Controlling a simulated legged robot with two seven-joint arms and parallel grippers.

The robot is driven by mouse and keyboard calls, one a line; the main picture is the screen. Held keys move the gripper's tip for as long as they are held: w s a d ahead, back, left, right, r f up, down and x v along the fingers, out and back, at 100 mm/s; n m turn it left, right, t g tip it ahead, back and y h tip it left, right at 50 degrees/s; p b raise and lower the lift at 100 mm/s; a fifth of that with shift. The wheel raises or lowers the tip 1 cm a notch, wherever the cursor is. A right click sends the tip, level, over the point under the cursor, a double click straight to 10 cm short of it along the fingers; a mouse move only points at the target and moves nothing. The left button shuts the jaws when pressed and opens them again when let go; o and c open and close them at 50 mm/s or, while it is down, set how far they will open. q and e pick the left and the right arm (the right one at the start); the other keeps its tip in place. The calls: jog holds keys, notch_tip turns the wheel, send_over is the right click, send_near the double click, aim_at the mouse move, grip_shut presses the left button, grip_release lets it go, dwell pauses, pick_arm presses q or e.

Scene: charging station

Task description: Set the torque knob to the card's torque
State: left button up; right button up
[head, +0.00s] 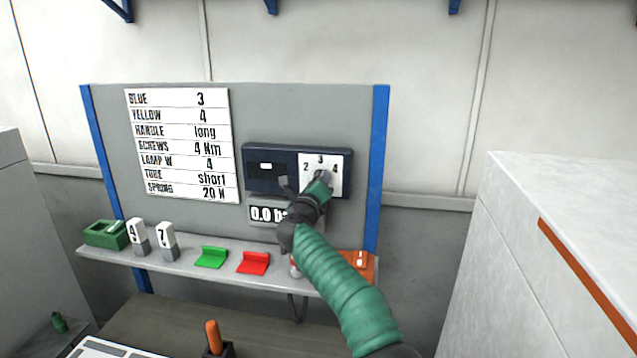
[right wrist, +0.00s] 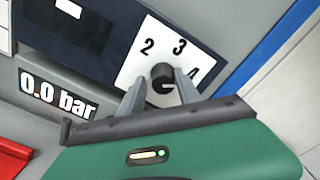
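The card (head: 180,145) on the grey panel lists several lines, among them "SCREWS 4 Nm". The torque knob (right wrist: 162,77) is a small dark round knob on a white dial plate (right wrist: 134,70) marked 2, 3 and 4. In the head view the plate (head: 341,184) is partly covered by my right gripper (head: 306,180). In the right wrist view its two grey fingers stand apart on either side of the knob, with gaps visible. I cannot tell which number the knob points to. My left gripper is not in view.
A "0.0 bar" display (right wrist: 57,95) sits below the dark dial box (head: 266,182). The shelf (head: 195,262) holds a green box (head: 104,235), two numbered blocks, a green piece (head: 211,257) and a red piece (head: 254,263). A white cabinet (head: 560,220) stands at right.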

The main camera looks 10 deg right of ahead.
jog(key=shift+o, duration=1.1)
jog(key=shift+f, duration=0.1)
jog(key=shift+o, duration=0.3)
jog(key=shift+w, duration=0.1)
jog(key=shift+a, duration=0.1)
jog(key=b+v, duration=1)
jog(key=v, duration=0.6)
jog(key=shift+s+a+b, duration=0.2)
jog(key=shift+s+b, duration=0.15)
jog(key=shift+b, duration=0.05)
